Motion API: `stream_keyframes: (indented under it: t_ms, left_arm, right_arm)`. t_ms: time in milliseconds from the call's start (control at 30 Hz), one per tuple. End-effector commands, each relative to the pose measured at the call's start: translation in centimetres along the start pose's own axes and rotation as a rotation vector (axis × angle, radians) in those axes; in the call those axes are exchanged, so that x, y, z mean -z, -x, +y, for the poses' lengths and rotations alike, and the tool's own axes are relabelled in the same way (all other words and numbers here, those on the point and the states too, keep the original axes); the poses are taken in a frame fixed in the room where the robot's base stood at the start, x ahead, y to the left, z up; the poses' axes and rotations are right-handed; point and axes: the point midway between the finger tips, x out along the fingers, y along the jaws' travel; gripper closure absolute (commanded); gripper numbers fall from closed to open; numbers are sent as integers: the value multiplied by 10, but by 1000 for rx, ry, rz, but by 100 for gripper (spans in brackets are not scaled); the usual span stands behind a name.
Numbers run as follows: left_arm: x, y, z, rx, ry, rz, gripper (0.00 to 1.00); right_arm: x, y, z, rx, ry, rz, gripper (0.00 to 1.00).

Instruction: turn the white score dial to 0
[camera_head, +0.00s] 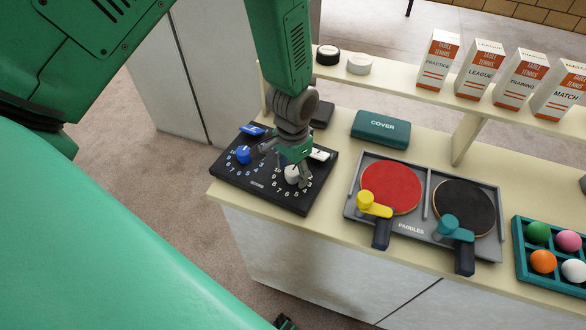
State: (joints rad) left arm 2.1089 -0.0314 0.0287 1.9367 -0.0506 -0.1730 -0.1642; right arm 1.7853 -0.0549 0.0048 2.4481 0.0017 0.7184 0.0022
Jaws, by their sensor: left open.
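The white score dial (291,174) is a small round knob on the right half of a black scoreboard (262,191), with white numbers around it. My left gripper (286,164) comes down from above over the board and is open. One finger is close beside the white dial; I cannot tell whether it touches.
The board sits at the counter's left end (222,190). To its right are a teal cover case (381,129), a grey paddle tray (414,235) with red and black paddles, and a teal ball tray (524,262). Boxes and two pucks stand on the raised shelf (398,81).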

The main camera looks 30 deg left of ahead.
Motion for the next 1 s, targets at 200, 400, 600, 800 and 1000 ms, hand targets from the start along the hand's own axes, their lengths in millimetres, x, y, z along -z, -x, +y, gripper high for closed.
stream_keyframes:
  t_ms: [200,400,600,800,1000]
  left_arm:
    - [1,36,0,1,0,4,47]
    - [1,79,0,0,0,3,47]
    - [0,107,0,-1,0,-2,47]
    - [0,115,0,-2,0,-5,47]
    - [0,115,0,-2,0,-5,47]
  right_arm:
    - [0,0,0,0,0,1,60]
    - [0,0,0,0,0,1,60]
    - [1,0,0,0,0,1,60]
    - [1,0,0,0,0,1,60]
    - [2,0,0,0,0,-2,60]
